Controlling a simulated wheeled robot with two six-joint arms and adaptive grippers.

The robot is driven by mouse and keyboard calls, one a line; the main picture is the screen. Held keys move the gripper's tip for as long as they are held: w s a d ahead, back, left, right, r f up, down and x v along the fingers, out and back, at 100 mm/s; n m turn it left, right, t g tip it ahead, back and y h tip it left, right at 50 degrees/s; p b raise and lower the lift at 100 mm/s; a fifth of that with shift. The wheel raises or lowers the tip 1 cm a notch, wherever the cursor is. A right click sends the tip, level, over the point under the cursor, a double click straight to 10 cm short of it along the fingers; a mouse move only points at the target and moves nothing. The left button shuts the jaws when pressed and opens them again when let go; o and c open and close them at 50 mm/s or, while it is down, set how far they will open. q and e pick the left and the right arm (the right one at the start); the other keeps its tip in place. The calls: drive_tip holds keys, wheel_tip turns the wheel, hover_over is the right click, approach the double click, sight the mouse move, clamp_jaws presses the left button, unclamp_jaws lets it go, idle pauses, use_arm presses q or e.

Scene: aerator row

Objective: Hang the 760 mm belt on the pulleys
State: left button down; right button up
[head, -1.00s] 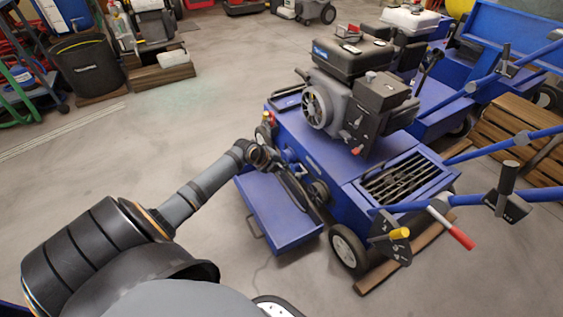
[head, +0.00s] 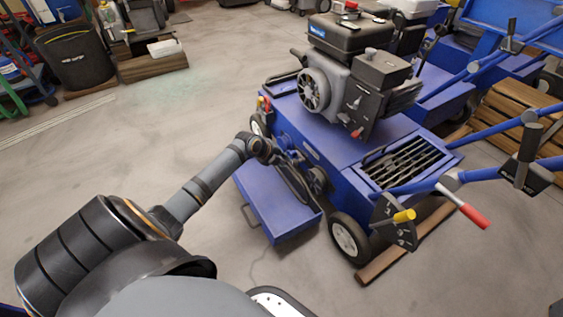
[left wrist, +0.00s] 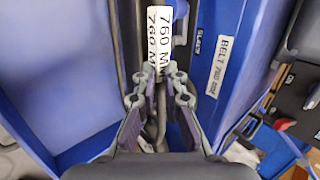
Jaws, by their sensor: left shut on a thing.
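The blue aerator (head: 345,150) stands at the centre right with its side facing my left arm. My left gripper (head: 280,157) is at that side, close to the pulleys (head: 318,180). In the left wrist view my left gripper (left wrist: 160,82) is shut on the belt, whose white tag (left wrist: 160,35) reads 760 MM. The dark belt (head: 294,184) hangs from the gripper in front of the side panel. A label (left wrist: 220,67) on the blue panel reads BELT 760. I cannot tell whether the belt touches a pulley. My right gripper is out of view.
An open blue cover (head: 285,215) juts out low beside the machine. A wheel (head: 350,238) and handles with a red grip (head: 474,216) are at the right. A wooden pallet (head: 510,115) and another blue machine stand behind.

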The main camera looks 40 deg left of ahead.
use_arm(q)
drive_tip(key=shift+w+d+b, duration=0.35)
drive_tip(key=shift+w+b, duration=0.15)
drive_tip(key=shift+w, duration=0.3)
drive_tip(key=shift+r, duration=0.1)
drive_tip(key=shift+r+p, duration=0.1)
drive_tip(key=shift+p, duration=0.6)
drive_tip(key=shift+w+d+b, duration=0.2)
drive_tip(key=shift+w+b, duration=0.15)
drive_tip(key=shift+w+d+b, duration=0.35)
drive_tip(key=shift+w+b, duration=0.15)
drive_tip(key=shift+w, duration=0.3)
drive_tip(key=shift+w+d+b, duration=0.3)
drive_tip(key=shift+w+b, duration=0.15)
drive_tip(key=shift+w, duration=0.3)
drive_tip(key=shift+w+d+b, duration=0.35)
drive_tip(key=shift+w+b, duration=0.15)
drive_tip(key=shift+w, duration=0.3)
drive_tip(key=shift+f, duration=0.45)
idle(0.4)
drive_tip(key=c, duration=1.4)
unclamp_jaws()
drive_tip(key=shift+o, duration=0.2)
